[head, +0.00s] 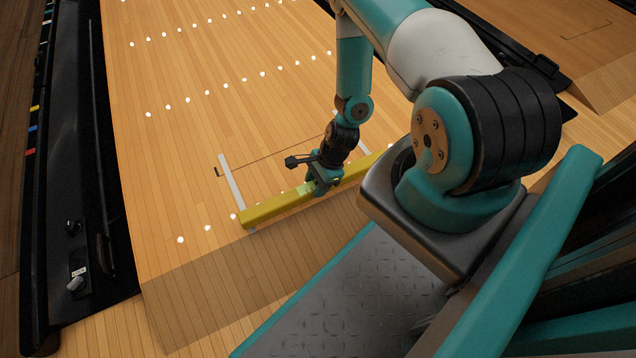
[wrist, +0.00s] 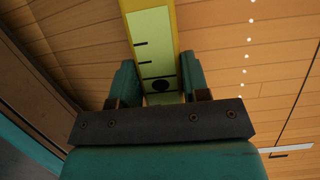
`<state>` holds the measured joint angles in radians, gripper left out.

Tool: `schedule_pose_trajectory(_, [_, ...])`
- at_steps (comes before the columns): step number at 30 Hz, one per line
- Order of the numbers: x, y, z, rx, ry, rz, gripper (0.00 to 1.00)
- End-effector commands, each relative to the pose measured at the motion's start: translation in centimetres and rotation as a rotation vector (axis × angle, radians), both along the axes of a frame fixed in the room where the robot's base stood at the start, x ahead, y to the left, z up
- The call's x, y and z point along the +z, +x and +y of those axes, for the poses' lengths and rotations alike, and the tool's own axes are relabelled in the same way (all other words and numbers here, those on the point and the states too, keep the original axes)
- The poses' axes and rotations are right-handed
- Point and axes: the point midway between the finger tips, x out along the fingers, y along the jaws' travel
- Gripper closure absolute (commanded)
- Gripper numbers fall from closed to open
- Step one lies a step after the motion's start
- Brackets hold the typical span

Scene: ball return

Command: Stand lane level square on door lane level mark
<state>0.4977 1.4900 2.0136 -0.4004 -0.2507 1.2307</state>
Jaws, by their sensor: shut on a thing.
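The lane level square (head: 265,211) is a long yellow bar lying across the wooden lane in the head view, its left end near a white line. My gripper (head: 322,187) is shut around the bar near its middle. In the wrist view the two teal fingers (wrist: 158,82) stand on either side of the yellow bar (wrist: 152,42), which has a pale label with black ticks and a dark spot. Whether the bar touches the lane is hard to tell. A white line (head: 231,178) and a thin dark line on the lane look like the mark; which exactly is unclear. My arm hides part of the bar's right side.
The lane (head: 180,150) is open wood with rows of white dots. A black gutter edge (head: 105,130) with a small labelled latch (head: 77,276) runs along the left. A second white line (head: 350,128) is partly behind my arm.

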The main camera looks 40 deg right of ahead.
Motion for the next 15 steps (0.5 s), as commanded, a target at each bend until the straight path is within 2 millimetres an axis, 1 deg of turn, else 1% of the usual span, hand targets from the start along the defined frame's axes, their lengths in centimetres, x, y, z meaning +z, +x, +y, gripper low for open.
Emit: schedule_pose_trajectory(15, [-0.1, 5.2, -1.6, -0.001, -0.002, -0.004, 0.78])
